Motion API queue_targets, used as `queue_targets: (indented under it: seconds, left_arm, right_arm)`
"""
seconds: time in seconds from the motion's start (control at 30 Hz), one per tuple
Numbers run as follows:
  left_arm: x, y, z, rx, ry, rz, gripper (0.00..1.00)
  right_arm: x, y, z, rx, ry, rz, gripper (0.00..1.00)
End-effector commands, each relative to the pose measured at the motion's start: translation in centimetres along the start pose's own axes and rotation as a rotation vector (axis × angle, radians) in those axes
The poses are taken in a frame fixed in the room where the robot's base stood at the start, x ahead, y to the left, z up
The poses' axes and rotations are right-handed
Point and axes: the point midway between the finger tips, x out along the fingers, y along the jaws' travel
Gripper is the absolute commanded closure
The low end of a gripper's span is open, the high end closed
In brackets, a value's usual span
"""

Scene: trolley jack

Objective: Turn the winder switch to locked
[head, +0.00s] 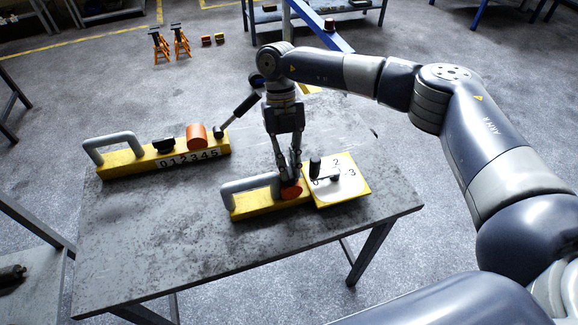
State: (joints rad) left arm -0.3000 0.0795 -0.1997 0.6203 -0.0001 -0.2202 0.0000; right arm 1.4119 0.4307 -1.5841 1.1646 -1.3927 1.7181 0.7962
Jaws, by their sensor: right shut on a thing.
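My right gripper (289,178) points down over the nearer yellow block (262,205), its fingers shut on a red-orange knob (291,192). The fingers hide much of this knob. The block has a grey bar handle (249,184) on its left. A white dial plate (345,187) with numbers and a black-tipped lever (316,168) adjoins it on the right. No label reading locked can be made out, and I cannot tell for certain which part is the winder switch. My left gripper is not in view.
A longer yellow unit (128,165) with a grey handle, an orange knob (197,136), digits and a black lever (241,112) stands at the table's back left. The grey table (160,235) is bare at front left. Orange jack stands (170,44) stand on the floor behind.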

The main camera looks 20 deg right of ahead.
Motion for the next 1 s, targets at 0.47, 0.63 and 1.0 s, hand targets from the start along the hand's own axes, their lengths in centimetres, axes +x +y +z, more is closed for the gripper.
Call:
queue_targets:
  seconds: [0.47,0.63,1.0]
  left_arm:
    - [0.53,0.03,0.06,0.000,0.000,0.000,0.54]
    - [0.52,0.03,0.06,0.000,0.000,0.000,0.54]
    - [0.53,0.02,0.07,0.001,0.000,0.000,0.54]
  right_arm:
    - [-0.15,0.11,0.00,-0.067,-0.002,-0.026,1.00]
    - [-0.16,0.10,0.00,-0.066,-0.003,-0.025,1.00]
    - [-0.06,0.07,0.00,-0.064,-0.001,-0.026,0.67]
